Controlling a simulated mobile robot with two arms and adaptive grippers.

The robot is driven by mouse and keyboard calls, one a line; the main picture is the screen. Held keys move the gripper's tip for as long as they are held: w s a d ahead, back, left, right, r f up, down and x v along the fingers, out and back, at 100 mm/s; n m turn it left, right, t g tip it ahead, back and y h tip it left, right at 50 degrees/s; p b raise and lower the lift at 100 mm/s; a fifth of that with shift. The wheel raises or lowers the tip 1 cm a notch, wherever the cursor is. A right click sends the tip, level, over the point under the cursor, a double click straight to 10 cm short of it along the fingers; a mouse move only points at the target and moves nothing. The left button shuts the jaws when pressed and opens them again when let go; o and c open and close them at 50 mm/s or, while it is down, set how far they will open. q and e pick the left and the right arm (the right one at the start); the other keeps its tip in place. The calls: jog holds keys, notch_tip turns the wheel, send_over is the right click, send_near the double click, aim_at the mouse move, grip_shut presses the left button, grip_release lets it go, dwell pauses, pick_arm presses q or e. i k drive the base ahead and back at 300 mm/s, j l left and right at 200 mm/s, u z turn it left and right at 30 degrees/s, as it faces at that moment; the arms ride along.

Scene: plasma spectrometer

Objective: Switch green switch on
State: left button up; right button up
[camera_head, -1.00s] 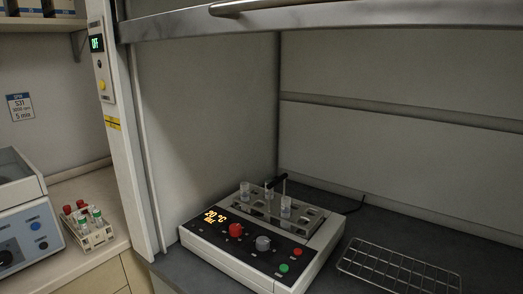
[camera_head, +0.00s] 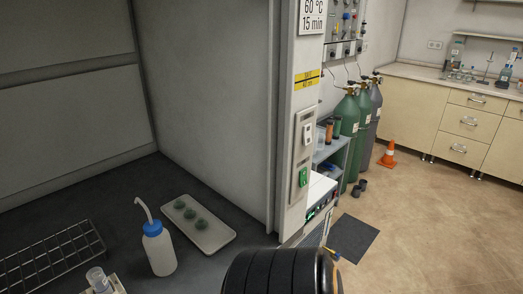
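The green switch (camera_head: 303,177) is on the lower part of a white panel on the front post at the right side of the fume hood. A white switch (camera_head: 307,134) sits above it on the same post. Neither of my grippers is in view. A black ribbed part of my own body shows at the bottom centre, below the green switch and apart from it in the picture.
In the hood stand a wash bottle (camera_head: 159,248) with a blue cap, a white tray (camera_head: 212,236) with three green pieces, and a wire rack (camera_head: 45,262). Right of the post are gas cylinders (camera_head: 349,125), an orange cone (camera_head: 389,154), a dark mat (camera_head: 352,238) and open floor.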

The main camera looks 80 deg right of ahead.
aim_at(303, 173)
jog(key=z, duration=0.85)
jog(key=k+z, duration=0.1)
jog(key=z, duration=0.8)
jog(key=l+z, duration=0.1)
jog(key=z, duration=0.75)
jog(key=k+l, duration=0.05)
jog(key=l, duration=0.05)
